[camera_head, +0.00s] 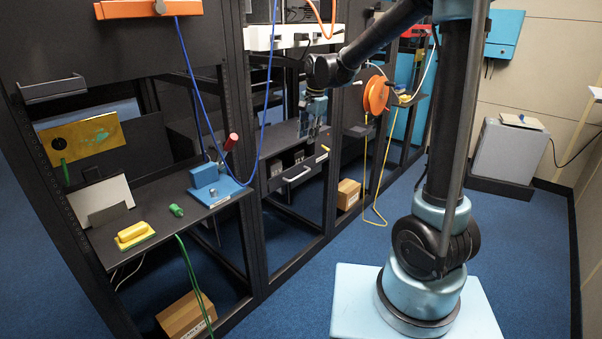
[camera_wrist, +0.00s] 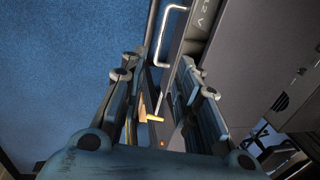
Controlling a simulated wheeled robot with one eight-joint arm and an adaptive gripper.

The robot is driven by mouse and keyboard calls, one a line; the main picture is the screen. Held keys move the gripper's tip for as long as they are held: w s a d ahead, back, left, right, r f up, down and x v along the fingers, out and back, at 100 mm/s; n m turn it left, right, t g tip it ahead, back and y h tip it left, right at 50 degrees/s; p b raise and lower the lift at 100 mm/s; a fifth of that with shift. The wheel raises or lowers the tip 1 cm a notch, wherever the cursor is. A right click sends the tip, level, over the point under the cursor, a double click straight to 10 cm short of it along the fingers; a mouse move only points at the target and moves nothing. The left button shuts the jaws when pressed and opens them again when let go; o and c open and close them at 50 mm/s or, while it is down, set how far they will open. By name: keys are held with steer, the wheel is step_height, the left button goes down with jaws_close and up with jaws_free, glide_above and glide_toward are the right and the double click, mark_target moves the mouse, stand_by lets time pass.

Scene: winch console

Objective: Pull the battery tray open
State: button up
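The battery tray (camera_head: 296,180) is a dark drawer low in the middle rack bay, with a white bar handle (camera_head: 297,175) on its front. Dark blocks show above its front. In the wrist view the white handle (camera_wrist: 162,35) stands beyond the fingertips, near a labelled dark front (camera_wrist: 198,38). My gripper (camera_head: 313,132) hangs fingers down, above and a little right of the handle in the head view. Its two fingers are spread apart in the wrist view (camera_wrist: 162,95).
A small yellow lever (camera_head: 324,149) sits right of the tray. An orange reel (camera_head: 376,95) with a hanging yellow cord is further right. A blue cable (camera_head: 268,90) hangs left of my gripper. A cardboard box (camera_head: 348,194) stands on the floor; blue floor before the tray is clear.

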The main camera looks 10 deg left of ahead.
glide_toward(301, 170)
steer(key=s+f, duration=0.1)
steer(key=f, duration=0.1)
steer(key=s+f, duration=0.4)
steer(key=shift+s+a+f, duration=0.1)
steer(key=shift+a+f, duration=0.05)
steer(key=shift+a, duration=0.15)
jaws_close()
